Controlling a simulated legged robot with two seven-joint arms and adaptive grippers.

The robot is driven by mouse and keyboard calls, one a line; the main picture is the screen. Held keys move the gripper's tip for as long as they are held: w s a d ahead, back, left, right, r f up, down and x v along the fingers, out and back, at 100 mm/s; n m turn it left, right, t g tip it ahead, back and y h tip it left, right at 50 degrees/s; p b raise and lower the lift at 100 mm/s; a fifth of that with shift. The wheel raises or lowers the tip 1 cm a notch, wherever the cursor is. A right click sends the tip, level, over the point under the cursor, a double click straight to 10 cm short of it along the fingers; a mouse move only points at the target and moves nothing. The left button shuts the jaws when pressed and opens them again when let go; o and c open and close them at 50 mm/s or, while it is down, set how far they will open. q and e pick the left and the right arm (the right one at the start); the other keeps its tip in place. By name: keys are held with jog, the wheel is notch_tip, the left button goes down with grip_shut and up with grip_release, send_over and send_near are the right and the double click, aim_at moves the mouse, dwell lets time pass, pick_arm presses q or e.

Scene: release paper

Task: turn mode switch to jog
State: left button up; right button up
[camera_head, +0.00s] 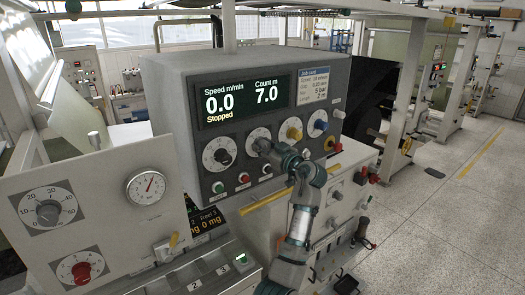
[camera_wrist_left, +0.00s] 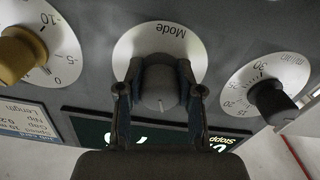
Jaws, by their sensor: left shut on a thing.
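The mode switch (camera_wrist_left: 161,88) is a dark grey knob on a round white dial marked "Mode" (camera_wrist_left: 160,42) in the left wrist view, which shows the panel upside down. My left gripper (camera_wrist_left: 160,92) has one finger on each side of the knob and is shut on it. The jog mark is hidden or too small to read. The display (camera_head: 242,101) reads 0.0 m/min, "Stopped", and count 7.0. My right gripper is not in view.
A black knob (camera_head: 222,156) sits left of the mode dial and a yellow knob (camera_head: 294,133) to its right. A blue knob (camera_head: 320,125) is farther right. Green and red buttons (camera_head: 244,178) line the panel's lower edge. A yellow bar (camera_head: 262,202) runs below.

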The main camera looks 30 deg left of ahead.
pick_arm(q)
jog(key=shift+d+n+b, duration=0.1)
jog(key=shift+n+b, duration=0.5)
jog(key=shift+n, duration=1.7)
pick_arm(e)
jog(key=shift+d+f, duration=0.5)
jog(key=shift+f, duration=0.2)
